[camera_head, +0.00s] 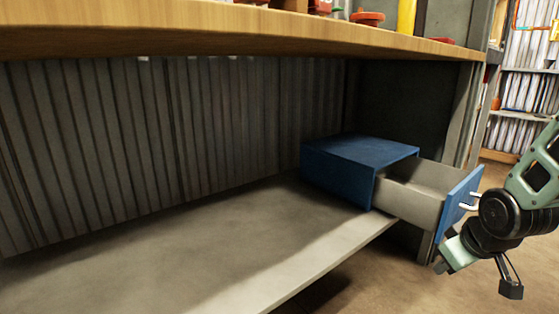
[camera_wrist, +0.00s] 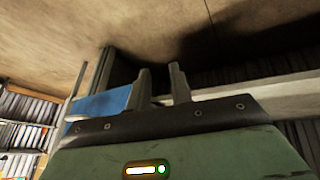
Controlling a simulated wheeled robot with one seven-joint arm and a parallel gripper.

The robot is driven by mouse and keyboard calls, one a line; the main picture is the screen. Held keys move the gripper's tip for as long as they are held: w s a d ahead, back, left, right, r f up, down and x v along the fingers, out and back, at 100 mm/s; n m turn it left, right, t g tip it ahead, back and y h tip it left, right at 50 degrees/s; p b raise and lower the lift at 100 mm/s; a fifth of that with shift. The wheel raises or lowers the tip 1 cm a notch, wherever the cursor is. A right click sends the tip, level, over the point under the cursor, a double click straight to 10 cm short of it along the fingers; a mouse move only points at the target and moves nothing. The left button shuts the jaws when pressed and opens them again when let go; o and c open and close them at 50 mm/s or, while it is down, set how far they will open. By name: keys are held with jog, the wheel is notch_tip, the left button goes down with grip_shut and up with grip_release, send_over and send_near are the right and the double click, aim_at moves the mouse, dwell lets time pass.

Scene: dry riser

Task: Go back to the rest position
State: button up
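My gripper (camera_head: 440,266) hangs low at the right of the head view, just below and in front of the pulled-out drawer. In the wrist view its two fingers (camera_wrist: 161,78) stand a little apart, with nothing seen between them. The blue drawer front (camera_head: 459,205) has a pale handle (camera_head: 474,201), close to my wrist joint in the picture; I cannot tell if they touch. A blue panel, likely the drawer front (camera_wrist: 103,103), shows left of the fingers in the wrist view.
The blue cabinet (camera_head: 338,178) stands on a grey lower shelf (camera_head: 190,235) with its drawer (camera_head: 412,203) open and apparently empty. A wooden worktop (camera_head: 230,32) runs above. Shelves with binders (camera_head: 525,90) stand at the far right. Bare floor (camera_head: 400,285) lies below.

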jog(key=s+a+r+n+g+y+p, duration=0.1)
jog(key=s+a+r+n+g+p, duration=0.15)
jog(key=s+a+r+p, duration=0.7)
jog(key=s+a+r+n+g+p, duration=0.25)
jog(key=s+a+r+p, duration=0.35)
jog(key=s+a+r, duration=0.6)
notch_tip(320, 180, up, 35)
jog(key=w+a+p, duration=0.2)
jog(key=p, duration=3.4)
jog(key=shift+g+p, duration=0.3)
